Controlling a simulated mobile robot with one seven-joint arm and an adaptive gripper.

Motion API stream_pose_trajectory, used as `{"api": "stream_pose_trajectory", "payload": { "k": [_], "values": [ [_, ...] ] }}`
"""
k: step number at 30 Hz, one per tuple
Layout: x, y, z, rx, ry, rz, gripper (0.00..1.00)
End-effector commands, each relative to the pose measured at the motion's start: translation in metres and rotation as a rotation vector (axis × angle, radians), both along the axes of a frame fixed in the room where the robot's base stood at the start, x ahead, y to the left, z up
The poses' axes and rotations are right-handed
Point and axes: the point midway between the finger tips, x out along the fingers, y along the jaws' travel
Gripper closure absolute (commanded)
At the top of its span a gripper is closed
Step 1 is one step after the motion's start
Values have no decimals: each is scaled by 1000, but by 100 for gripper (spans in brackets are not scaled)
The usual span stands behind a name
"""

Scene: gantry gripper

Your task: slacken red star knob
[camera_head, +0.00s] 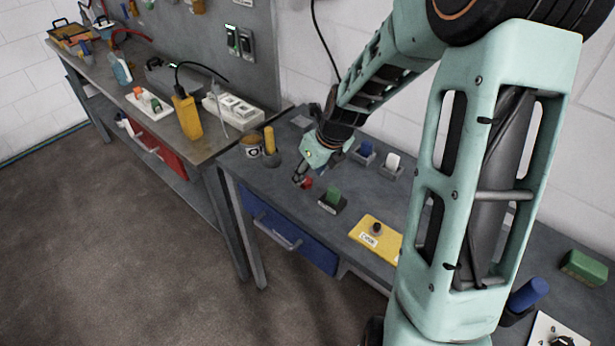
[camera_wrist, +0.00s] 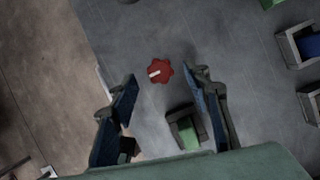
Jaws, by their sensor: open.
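The red star knob (camera_wrist: 160,71) lies on the grey bench top in the wrist view, with a white mark pointing to its left. It also shows as a small red spot beside my fingers in the head view (camera_head: 306,183). My gripper (camera_wrist: 160,83) is open, with one finger on each side of the knob in the picture and the knob near the level of the fingertips. No contact shows. In the head view my gripper (camera_head: 300,176) points down over the bench; the gap between fingers and knob cannot be told there.
A green block in a dark holder (camera_head: 332,201) stands close to the knob. Blue (camera_head: 365,149) and white (camera_head: 392,161) blocks in holders stand behind. A yellow plate (camera_head: 377,238) with a dark knob lies to the right. The bench's front edge, above a blue drawer (camera_head: 287,233), is near.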

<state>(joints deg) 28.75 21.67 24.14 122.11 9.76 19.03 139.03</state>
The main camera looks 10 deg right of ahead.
Motion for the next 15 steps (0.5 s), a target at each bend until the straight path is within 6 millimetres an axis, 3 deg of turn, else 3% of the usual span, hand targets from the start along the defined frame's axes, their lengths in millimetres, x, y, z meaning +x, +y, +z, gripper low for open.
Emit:
{"api": "stream_pose_trajectory", "payload": {
  "k": [6, 15],
  "values": [
    [7, 3, -18, 0, 1, 2, 56],
    [9, 4, -22, -1, -1, 1, 56]
  ]
}}
